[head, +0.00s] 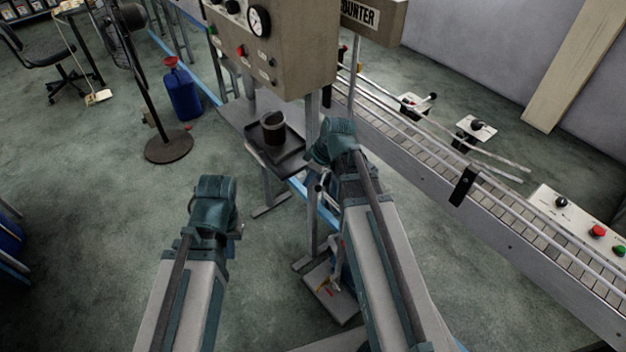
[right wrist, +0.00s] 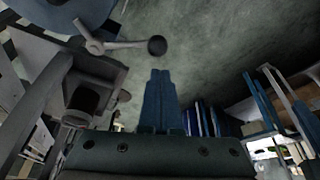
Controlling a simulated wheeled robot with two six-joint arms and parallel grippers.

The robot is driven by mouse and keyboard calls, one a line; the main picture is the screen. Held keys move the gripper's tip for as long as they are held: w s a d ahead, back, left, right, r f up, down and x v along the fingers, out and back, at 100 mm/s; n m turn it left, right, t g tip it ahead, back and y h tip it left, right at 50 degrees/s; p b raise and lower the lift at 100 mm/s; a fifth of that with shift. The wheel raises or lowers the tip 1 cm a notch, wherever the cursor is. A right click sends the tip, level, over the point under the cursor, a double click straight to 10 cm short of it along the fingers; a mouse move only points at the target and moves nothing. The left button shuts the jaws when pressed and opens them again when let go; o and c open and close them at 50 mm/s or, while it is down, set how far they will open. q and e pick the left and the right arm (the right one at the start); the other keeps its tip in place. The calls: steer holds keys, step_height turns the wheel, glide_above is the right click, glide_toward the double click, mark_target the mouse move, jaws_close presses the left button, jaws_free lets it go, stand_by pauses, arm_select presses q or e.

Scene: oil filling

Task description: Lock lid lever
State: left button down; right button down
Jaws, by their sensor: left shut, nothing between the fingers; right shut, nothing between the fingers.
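A metal lever with a black ball knob (right wrist: 157,46) shows at the upper middle of the right wrist view. Its bar (right wrist: 125,45) runs left to a hub (right wrist: 96,47), where other short arms meet. My right gripper (right wrist: 160,75) is shut and empty, its fingertips just below the knob in that picture; whether they touch it I cannot tell. In the head view my right wrist (head: 335,140) is beside the machine's post and largely hides the lever area. My left gripper (head: 214,205) is shut and empty over open floor, its fingers mostly hidden by the wrist.
A dark pot (head: 273,127) stands on a black tray (head: 262,150) below the control box (head: 285,40). A blue can (head: 184,95) and a fan stand (head: 168,147) are at back left. The floor around my left arm is clear.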

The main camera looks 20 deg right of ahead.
step_height(320, 180, up, 10)
steer(key=p, duration=0.9)
steer(key=shift+s+d+p, duration=0.3)
steer(key=shift+s+d, duration=0.05)
steer(key=shift+d, duration=0.1)
steer(key=shift+f, duration=0.15)
steer(key=s+a+f+m+g+h+b, duration=0.3)
steer(key=s+a+f+m+h+b, duration=0.1)
steer(key=s+a+f+b, duration=0.7)
steer(key=s+a+f+m, duration=0.1)
steer(key=s+a, duration=0.2)
steer(key=shift+a+f, duration=0.15)
steer(key=shift+a, duration=0.1)
